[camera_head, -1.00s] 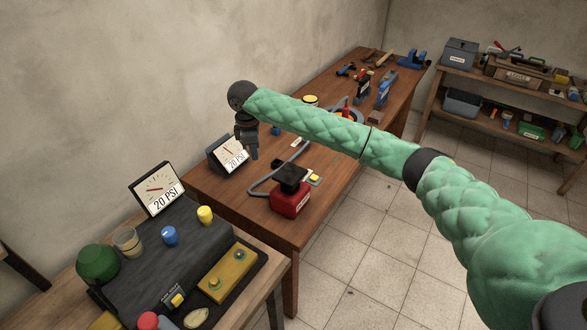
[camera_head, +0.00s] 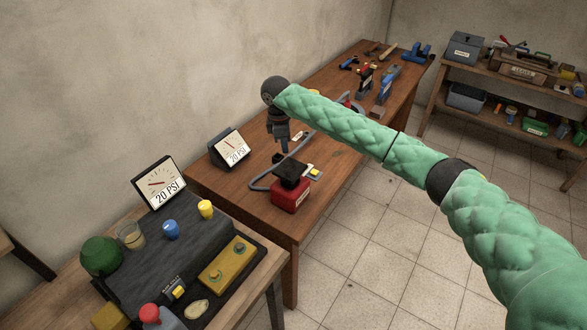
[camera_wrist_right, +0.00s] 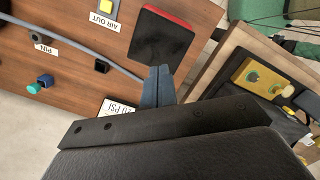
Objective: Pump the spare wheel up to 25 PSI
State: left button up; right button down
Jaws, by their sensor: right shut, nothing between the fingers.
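A red pump (camera_head: 290,197) with a black pedal plate (camera_head: 291,170) stands on the far wooden bench. The plate also shows in the right wrist view (camera_wrist_right: 160,40). A gauge (camera_head: 231,149) behind it reads 20 PSI, and a larger display (camera_head: 160,183) on the near bench reads the same. A grey hose (camera_head: 256,184) curves from the pump along the bench. My right gripper (camera_head: 284,150) is shut and empty, pointing down just above the pump plate; its fingertips (camera_wrist_right: 160,70) overlap the plate's edge in the wrist view. The spare wheel is mostly hidden behind my right arm.
A yellow AIR OUT button (camera_head: 316,173) sits beside the pump. Tools (camera_head: 386,78) lie at the far bench end. A shelf (camera_head: 500,68) stands right.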

aim_at(289, 168)
pick_arm(q)
jog(key=shift+w, duration=0.1)
pick_arm(e)
jog(key=shift+d+f, duration=0.1)
jog(key=shift+f, duration=0.65)
pick_arm(q)
jog(key=shift+w, duration=0.2)
pick_arm(e)
jog(key=shift+d+f, duration=0.15)
jog(key=shift+f, duration=1.25)
jog(key=shift+d+f, duration=0.1)
jog(key=shift+f, duration=1.25)
